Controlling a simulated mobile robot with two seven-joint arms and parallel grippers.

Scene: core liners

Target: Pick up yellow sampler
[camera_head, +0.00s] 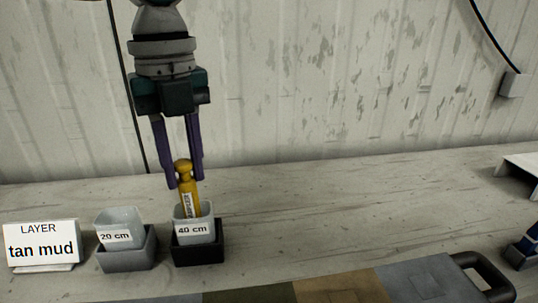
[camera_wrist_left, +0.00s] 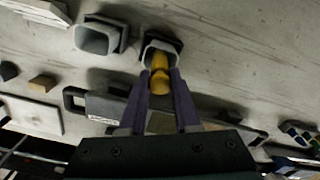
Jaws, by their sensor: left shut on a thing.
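The yellow sampler (camera_head: 187,190) stands nearly upright with its lower end inside the grey cup marked 40 cm (camera_head: 196,230). My left gripper (camera_head: 186,183) comes down from above, its purple fingers on either side of the sampler's upper part, shut on it. In the left wrist view the sampler (camera_wrist_left: 160,76) sits between the fingertips (camera_wrist_left: 160,78), with the cup behind it. The sampler's lower end is hidden in the cup. My right gripper does not show clearly in these views.
The 40 cm cup sits in a black holder (camera_head: 198,254). To its left are a 20 cm cup (camera_head: 118,228) in a grey holder (camera_head: 128,257) and a "tan mud" sign (camera_head: 41,247). A banded tray with a dark handle (camera_head: 487,275) lies in front.

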